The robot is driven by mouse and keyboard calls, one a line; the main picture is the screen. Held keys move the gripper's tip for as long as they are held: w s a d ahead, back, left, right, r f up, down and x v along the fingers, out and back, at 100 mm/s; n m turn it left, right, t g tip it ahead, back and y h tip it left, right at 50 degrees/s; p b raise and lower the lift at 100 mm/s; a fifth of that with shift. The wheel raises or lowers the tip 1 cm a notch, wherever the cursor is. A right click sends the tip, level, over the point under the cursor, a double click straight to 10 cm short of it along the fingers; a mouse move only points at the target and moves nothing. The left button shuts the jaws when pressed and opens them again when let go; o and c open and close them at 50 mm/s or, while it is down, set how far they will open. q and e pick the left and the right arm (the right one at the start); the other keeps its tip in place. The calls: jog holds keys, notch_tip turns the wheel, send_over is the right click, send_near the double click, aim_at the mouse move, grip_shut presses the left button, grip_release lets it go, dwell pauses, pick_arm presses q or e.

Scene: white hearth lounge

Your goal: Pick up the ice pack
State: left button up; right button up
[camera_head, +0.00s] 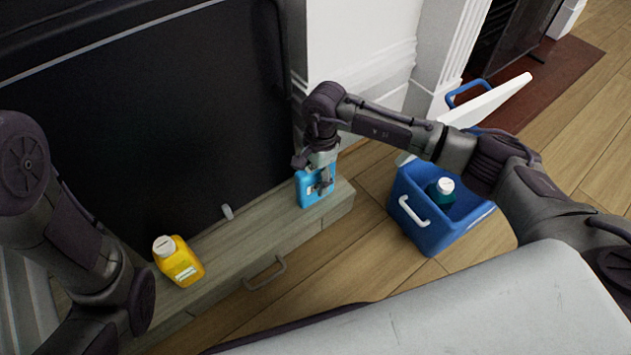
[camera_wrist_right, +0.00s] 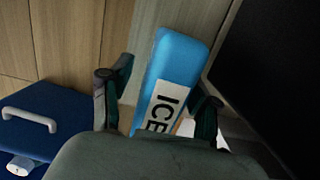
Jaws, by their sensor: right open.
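The blue ice pack (camera_head: 307,194) stands on the right end of the low wooden cabinet, in front of the black screen. My right gripper (camera_head: 314,173) reaches down over its top. In the right wrist view the ice pack (camera_wrist_right: 182,55), with a white "ICE" label, lies between the two open fingers of my right gripper (camera_wrist_right: 160,88). I cannot tell whether either finger touches it. Part of the label is hidden behind the gripper body. My left arm shows at the left, but its gripper is out of view.
A yellow bottle (camera_head: 180,264) with a white cap stands further left on the cabinet (camera_head: 238,239). An open blue cooler (camera_head: 424,230) with a white-capped bottle (camera_head: 443,188) inside stands on the floor to the right. Its white lid (camera_head: 487,103) is raised.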

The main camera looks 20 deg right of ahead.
jog(key=shift+f, duration=0.15)
grip_shut()
dwell(0.4)
